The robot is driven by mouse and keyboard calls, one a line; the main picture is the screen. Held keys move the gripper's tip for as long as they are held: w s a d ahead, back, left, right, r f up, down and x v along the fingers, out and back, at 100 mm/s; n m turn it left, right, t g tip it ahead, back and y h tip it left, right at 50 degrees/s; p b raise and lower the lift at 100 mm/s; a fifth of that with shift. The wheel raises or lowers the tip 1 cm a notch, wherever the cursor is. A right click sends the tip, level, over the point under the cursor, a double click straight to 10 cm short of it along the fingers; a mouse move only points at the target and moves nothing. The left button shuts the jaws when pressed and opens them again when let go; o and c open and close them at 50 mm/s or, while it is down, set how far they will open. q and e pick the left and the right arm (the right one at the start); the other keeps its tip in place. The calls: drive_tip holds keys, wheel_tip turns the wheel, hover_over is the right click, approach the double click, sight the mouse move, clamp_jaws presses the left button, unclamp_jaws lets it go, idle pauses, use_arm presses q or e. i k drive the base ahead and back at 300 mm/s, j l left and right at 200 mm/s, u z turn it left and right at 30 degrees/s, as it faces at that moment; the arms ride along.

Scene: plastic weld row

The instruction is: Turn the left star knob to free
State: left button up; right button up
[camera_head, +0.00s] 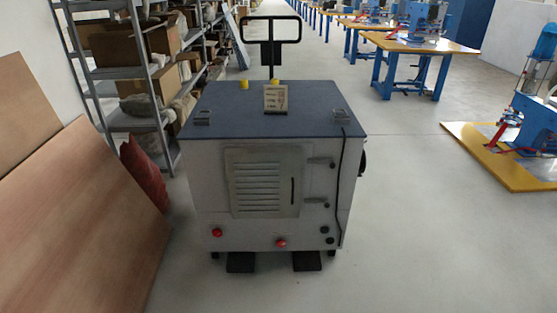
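A grey cabinet (208,180) with a dark blue top stands ahead of me on the floor. Its front carries a red knob-like part at the lower left (217,232) and another red one at the lower middle (281,242). Several small black round parts (325,230) sit at the lower right of the front. A dark round part (362,163) sticks out from the right side. These are too small to tell which is a star knob or how it is turned. Neither of my grippers is in view.
A louvred panel (262,182) is on the cabinet front. A small sign (276,98) stands on top, with a black handle frame (271,30) behind. Shelves (145,72) and leaning brown boards (75,210) stand at left. Floor at right is clear up to a yellow-edged platform (485,172).

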sight(217, 232)
drive_tip(key=i+j, duration=0.1)
drive_tip(key=i, duration=0.3)
drive_tip(key=i+j, duration=0.1)
drive_tip(key=i, duration=0.35)
